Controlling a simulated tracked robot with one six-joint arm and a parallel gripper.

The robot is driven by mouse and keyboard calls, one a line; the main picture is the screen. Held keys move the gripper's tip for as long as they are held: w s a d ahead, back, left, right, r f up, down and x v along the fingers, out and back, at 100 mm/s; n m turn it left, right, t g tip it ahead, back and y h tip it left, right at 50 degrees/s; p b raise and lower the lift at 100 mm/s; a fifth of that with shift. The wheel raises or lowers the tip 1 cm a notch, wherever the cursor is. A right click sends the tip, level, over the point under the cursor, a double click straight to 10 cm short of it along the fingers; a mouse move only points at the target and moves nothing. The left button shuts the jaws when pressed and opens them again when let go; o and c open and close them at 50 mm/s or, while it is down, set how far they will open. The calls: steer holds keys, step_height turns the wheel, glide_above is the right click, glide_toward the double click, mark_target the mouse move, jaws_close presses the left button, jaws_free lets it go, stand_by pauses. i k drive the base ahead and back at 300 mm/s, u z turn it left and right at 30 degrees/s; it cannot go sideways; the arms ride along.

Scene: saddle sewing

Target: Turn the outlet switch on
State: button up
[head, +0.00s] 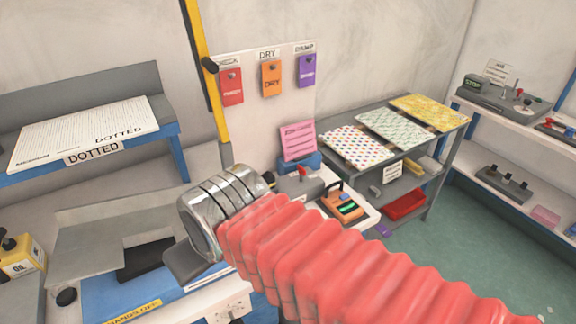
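A white outlet panel (228,309) with small dark marks shows at the bottom of the head view, on the front of a blue-edged bench. Its lower part is cut off by the frame edge, and I cannot make out the position of a switch on it. My red ribbed arm comes in from the lower right and ends in a shiny metal cuff above the bench. A dark grey piece below the cuff seems to be part of my gripper (191,261), above and left of the outlet. Its fingers are not clear, and I see nothing held.
A sheet labelled DOTTED (85,130) lies on a shelf. An orange device (343,205) sits behind my arm. Patterned sheets (395,136) top a rack. Green floor (480,230) is open at right.

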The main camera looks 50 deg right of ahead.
mark_target(301, 172)
steer(key=u, duration=0.1)
steer(key=k, duration=1)
steer(key=z, duration=0.4)
steer(key=i, duration=0.95)
steer(key=z, duration=0.05)
